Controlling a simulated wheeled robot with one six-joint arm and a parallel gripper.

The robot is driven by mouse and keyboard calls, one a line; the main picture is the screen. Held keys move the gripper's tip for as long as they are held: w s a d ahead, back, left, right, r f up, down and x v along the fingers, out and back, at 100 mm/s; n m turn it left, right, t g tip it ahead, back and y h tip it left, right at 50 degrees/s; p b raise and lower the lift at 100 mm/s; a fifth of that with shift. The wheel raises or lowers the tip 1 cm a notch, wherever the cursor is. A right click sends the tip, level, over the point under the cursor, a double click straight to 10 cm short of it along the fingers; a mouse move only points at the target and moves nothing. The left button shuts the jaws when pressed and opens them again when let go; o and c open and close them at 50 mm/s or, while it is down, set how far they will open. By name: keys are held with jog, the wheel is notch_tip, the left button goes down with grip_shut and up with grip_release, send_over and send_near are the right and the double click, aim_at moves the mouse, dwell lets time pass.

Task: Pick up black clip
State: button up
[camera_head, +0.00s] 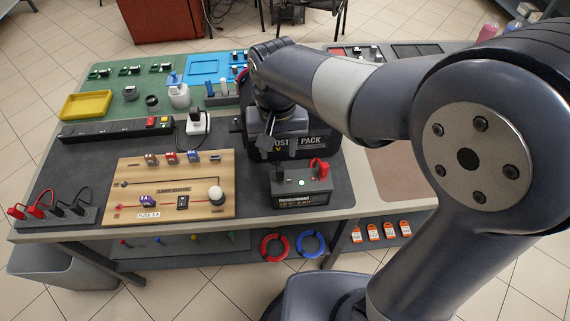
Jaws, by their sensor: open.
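Two black clips with black leads sit at the left front of the bench, one in the middle (57,209) and one at the right end (79,208) of a small dark holder, beside two red ones. My gripper (277,146) is open, in front of the dark booster pack (318,139) and above and behind the small battery (302,190). It is far to the right of the holder. A red clip (319,168) is on the battery's right terminal. The gripper's fingers are dark against the pack, and I cannot tell whether anything black lies between them.
A wooden lamp board (205,210) lies between the holder and the battery. A black power strip (115,130) with a white plug (196,122) runs behind it. A yellow tray (86,105) stands back left. My arm hides the bench's right side.

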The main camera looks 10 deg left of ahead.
aim_at(280, 168)
jog(key=f, duration=1)
jog(key=shift+s+d+p, duration=0.2)
jog(key=shift+p, duration=0.2)
jog(key=shift+r, duration=0.1)
jog(key=shift+c, duration=0.4)
grip_shut()
